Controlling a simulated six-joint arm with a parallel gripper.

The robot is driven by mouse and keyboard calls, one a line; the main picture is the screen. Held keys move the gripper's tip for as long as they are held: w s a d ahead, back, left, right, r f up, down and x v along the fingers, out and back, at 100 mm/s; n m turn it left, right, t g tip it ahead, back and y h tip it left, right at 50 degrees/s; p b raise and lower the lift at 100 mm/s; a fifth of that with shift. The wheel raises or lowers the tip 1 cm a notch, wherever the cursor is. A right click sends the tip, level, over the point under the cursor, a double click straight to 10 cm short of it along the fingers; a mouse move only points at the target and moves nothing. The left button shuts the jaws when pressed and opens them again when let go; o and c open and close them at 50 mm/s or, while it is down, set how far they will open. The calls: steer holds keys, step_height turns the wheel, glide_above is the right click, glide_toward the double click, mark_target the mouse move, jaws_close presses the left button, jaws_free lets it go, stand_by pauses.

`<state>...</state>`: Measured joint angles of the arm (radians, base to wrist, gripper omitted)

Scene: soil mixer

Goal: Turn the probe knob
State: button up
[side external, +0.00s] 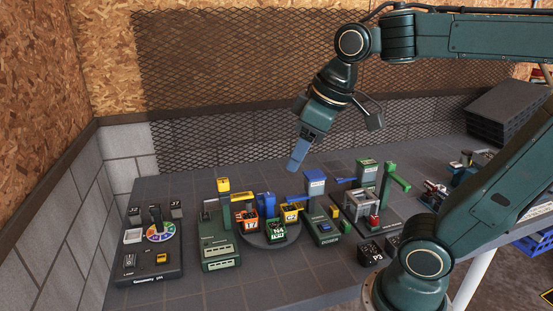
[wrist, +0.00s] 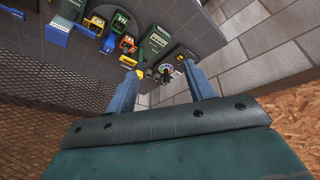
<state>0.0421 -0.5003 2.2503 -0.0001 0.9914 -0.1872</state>
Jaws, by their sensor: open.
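A dark panel (side external: 137,276) at the left end of the bench carries a round multicoloured dial (side external: 160,232) with a black upright piece, apparently the knob (side external: 155,215), standing on it. In the wrist view the dial (wrist: 168,69) is small and far off, between the fingertips in the picture. I cannot make out the knob's shape clearly there. My gripper (side external: 298,160) is high above the bench, well to the right of the panel, with blue fingers pointing down. The wrist view shows my gripper (wrist: 159,72) with its two fingers apart and nothing between them.
Green machines (side external: 218,245) and a round tray (side external: 262,238) with small coloured bins stand right of the panel. A blue-topped post (side external: 315,182) and a clear box on a frame (side external: 362,208) are further right. Block walls (side external: 60,220) border the left; the air above the panel is clear.

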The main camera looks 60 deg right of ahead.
steer(key=w+d+r+n+g, duration=0.1)
steer(key=w+d+r+n, duration=0.1)
steer(key=w, duration=0.6)
steer(key=n+g, duration=0.4)
steer(key=n, duration=0.1)
glide_above(223, 180)
step_height(223, 180, down, 8)
steer(key=f, duration=0.1)
steer(key=shift+a+r, duration=0.1)
steer(key=shift+r, duration=0.15)
steer(key=shift+f, duration=0.15)
step_height(223, 180, down, 14)
steer(key=shift+r, duration=0.25)
steer(key=c, duration=1)
